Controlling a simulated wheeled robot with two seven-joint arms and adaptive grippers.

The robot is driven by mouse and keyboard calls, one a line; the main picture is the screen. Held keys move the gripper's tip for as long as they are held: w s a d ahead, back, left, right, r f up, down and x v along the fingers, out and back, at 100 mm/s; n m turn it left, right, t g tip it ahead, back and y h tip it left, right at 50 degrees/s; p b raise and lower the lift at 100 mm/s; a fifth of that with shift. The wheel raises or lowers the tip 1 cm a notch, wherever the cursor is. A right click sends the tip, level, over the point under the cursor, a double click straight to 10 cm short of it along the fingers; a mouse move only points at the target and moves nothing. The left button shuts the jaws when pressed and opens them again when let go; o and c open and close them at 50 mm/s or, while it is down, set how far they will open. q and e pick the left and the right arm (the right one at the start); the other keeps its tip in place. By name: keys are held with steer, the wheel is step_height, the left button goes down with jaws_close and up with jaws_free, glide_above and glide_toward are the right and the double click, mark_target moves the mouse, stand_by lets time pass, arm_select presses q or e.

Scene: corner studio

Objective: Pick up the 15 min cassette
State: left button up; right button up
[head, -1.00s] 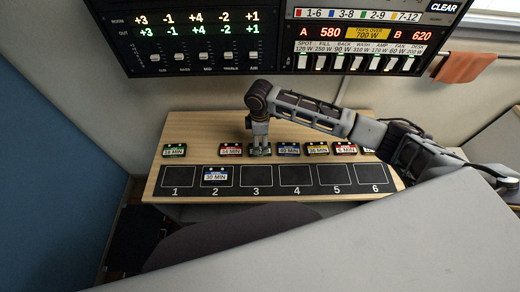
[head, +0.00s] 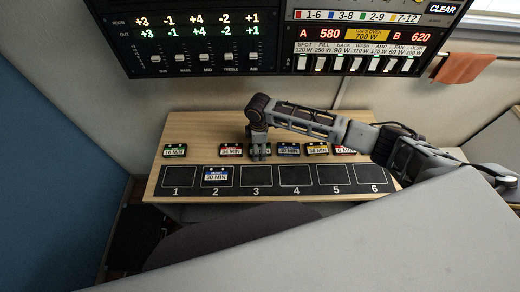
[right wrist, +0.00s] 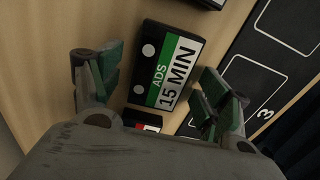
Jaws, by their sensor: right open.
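The 15 min cassette (right wrist: 168,66) is black with a green and white label reading "ADS 15 MIN". In the right wrist view it lies on the wooden table between the spread fingers of my right gripper (right wrist: 161,68). The fingers are open, one on each side, with no visible grip on it. In the head view my right gripper (head: 259,151) points down over the cassette row and hides most of this cassette. My left gripper is not in view.
Neighbouring cassettes lie close on both sides, a red-labelled one (head: 231,150) and a blue-labelled one (head: 289,150). In front is a black strip (head: 257,191) of numbered slots; slot 2 holds the 30 min cassette (head: 215,175). Control panels (head: 190,40) hang on the wall behind.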

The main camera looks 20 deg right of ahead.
stand_by(0.4)
steer(key=c, duration=1.1)
steer(key=shift+r+b, duration=0.3)
steer(key=shift+r, duration=4.7)
